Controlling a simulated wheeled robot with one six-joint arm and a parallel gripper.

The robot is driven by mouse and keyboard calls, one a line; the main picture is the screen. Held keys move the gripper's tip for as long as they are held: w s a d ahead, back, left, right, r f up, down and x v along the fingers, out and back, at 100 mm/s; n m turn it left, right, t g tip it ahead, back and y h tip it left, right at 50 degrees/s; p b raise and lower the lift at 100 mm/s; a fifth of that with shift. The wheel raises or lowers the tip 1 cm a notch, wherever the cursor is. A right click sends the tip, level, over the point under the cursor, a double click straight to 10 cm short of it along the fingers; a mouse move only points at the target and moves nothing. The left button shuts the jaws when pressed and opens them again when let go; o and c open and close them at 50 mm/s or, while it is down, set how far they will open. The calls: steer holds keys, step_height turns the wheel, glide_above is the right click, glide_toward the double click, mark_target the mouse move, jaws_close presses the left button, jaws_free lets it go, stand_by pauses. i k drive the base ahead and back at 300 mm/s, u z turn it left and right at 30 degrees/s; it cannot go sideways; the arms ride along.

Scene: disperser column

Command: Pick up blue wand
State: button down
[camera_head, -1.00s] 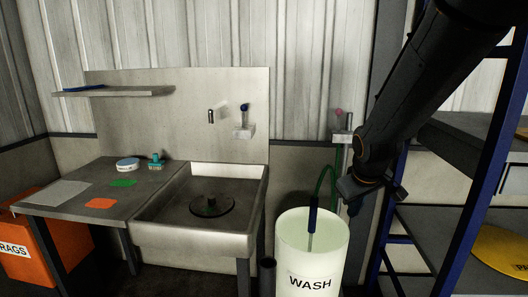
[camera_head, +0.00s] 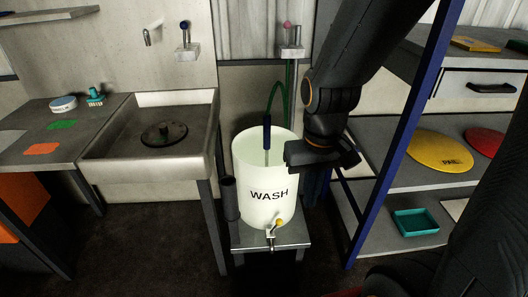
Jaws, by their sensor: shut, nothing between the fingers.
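The blue wand (camera_head: 267,132) stands nearly upright inside the white WASH bucket (camera_head: 262,190). Its blue handle rises above the rim and its thin lower part goes down into the bucket. A green hose (camera_head: 279,92) arches from its top toward a post behind. My gripper (camera_head: 292,154) is shut and empty. It appears at the bucket's right rim, to the right of the wand and a little lower in the picture, apart from the wand. It covers part of the rim; its depth relative to the bucket is hard to tell.
The bucket stands on a small grey stand (camera_head: 288,234) with a tap at its front. A dark tube (camera_head: 229,198) stands at its left. A steel sink (camera_head: 152,145) is left; a blue-framed shelf (camera_head: 398,140) with plates and a teal tray (camera_head: 415,222) is close at right.

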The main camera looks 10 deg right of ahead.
mark_target(266, 120)
steer(key=z, duration=1.65)
steer(key=k, duration=0.7)
steer(key=u, duration=0.9)
steer(key=i, duration=0.5)
